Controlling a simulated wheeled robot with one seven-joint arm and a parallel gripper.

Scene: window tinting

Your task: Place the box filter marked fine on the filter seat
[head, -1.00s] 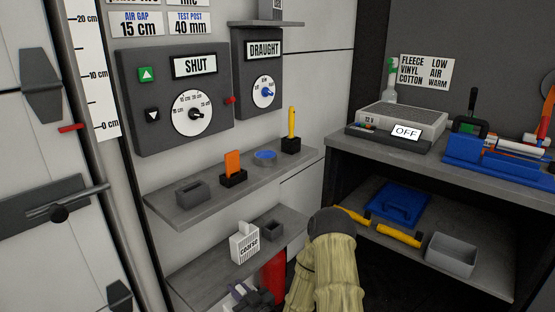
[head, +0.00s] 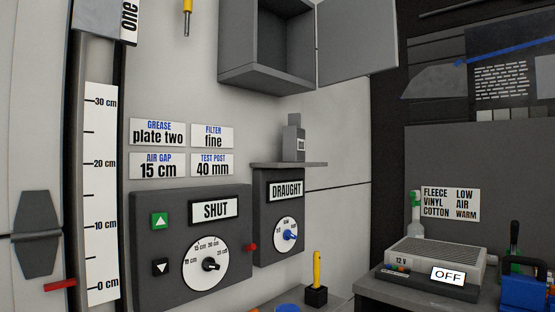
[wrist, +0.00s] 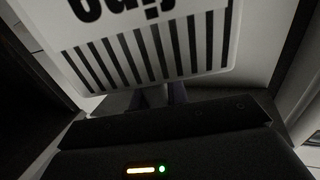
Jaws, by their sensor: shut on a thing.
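The box filter (wrist: 150,45) fills the upper part of the wrist view. It is white with a row of black bars, and its upside-down lettering is partly cut off but fits "fine". My gripper (wrist: 160,97) is shut on it at its near edge, and its fingers are mostly hidden by the filter. Neither my gripper nor the filter shows in the head view. No filter seat is marked in view. An open grey cabinet (head: 268,40) hangs on the wall at the top, and I cannot tell whether the seat is inside it.
The cabinet's door (head: 357,42) is swung out to the right. Below it, a small shelf (head: 289,165) holds a grey block (head: 293,140). The "SHUT" panel (head: 175,240), "DRAUGHT" panel (head: 280,215) and a sign reading "FILTER fine" (head: 212,136) are on the wall.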

